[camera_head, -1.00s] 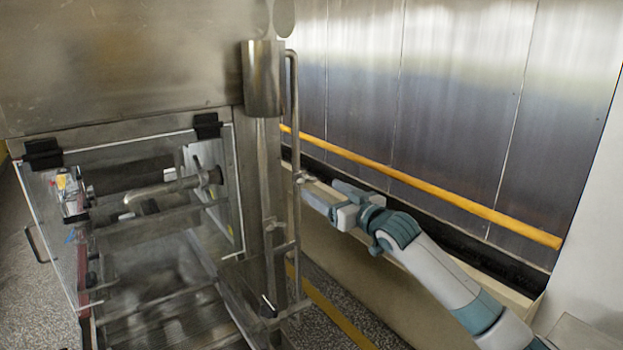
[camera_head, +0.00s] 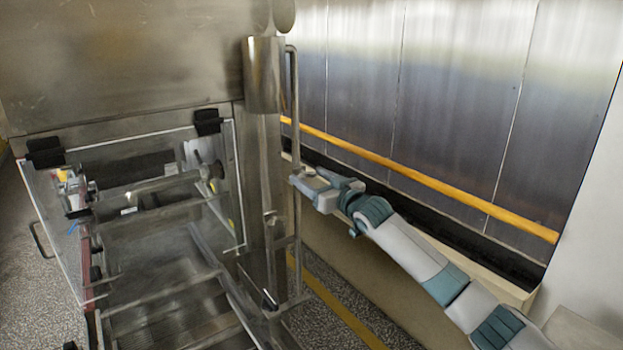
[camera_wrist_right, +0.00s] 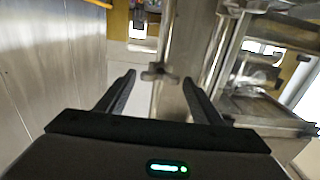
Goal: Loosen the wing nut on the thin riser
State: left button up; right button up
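The thin riser (camera_head: 294,110) is a slim metal pipe beside the wider steel column with a cylinder on top. In the right wrist view the riser (camera_wrist_right: 166,35) runs down to a small metal wing nut (camera_wrist_right: 158,73) with lobes to either side. My right gripper (camera_wrist_right: 159,77) is open, with one finger on each side of the wing nut and a visible gap to both. It holds nothing. In the head view the right gripper (camera_head: 296,180) is at the riser, and I cannot make out the wing nut there. My left gripper is not in view.
The steel machine with a clear, black-hinged panel (camera_head: 207,122) fills the left. A wall with a yellow rail (camera_head: 420,178) runs behind my right arm, above a pale ledge (camera_head: 400,245). Speckled floor with a yellow line (camera_head: 340,315) lies below.

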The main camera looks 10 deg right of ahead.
jog(key=c, duration=0.7)
jog(key=shift+o, duration=0.2)
jog(key=shift+n, duration=1.5)
jog(key=n, duration=0.3)
jog(key=shift+n, duration=0.3)
jog(key=n, duration=0.5)
jog(key=shift+a+f+n+p, duration=0.1)
jog(key=shift+a+n+p, duration=0.05)
jog(key=shift+n+p, duration=0.2)
jog(key=n+p, duration=0.1)
jog(key=n, duration=0.4)
jog(key=shift+s+f+n, duration=0.1)
jog(key=shift+f+n, duration=0.05)
jog(key=shift+n, duration=0.2)
